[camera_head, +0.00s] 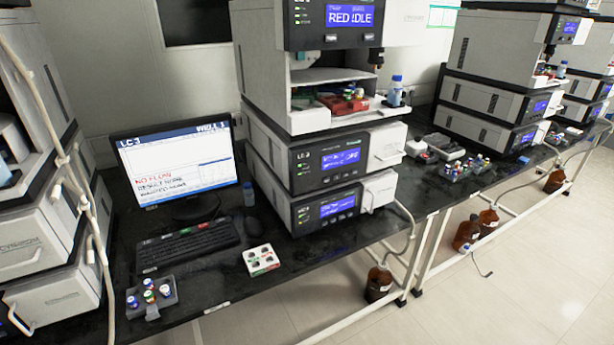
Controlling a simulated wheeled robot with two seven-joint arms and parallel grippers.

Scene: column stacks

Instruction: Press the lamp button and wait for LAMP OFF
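A stack of LC modules stands at the centre. Its top unit has a blue display (351,16) that seems to read RED IDLE, with two small buttons (331,38) below it. The middle module (328,161) and the bottom module (325,207) each have a blue display with text too small to read surely. Small green lights show left of the displays. I cannot tell which button is the lamp button, and no LAMP OFF text is legible. Neither of my grippers is in view.
A monitor (176,163) shows LC-3 and NO FLOW in red. A keyboard (188,244), a white box (261,259) and a vial rack (151,297) lie before it. Blue-capped bottle (396,90) stands on the stack's tray.

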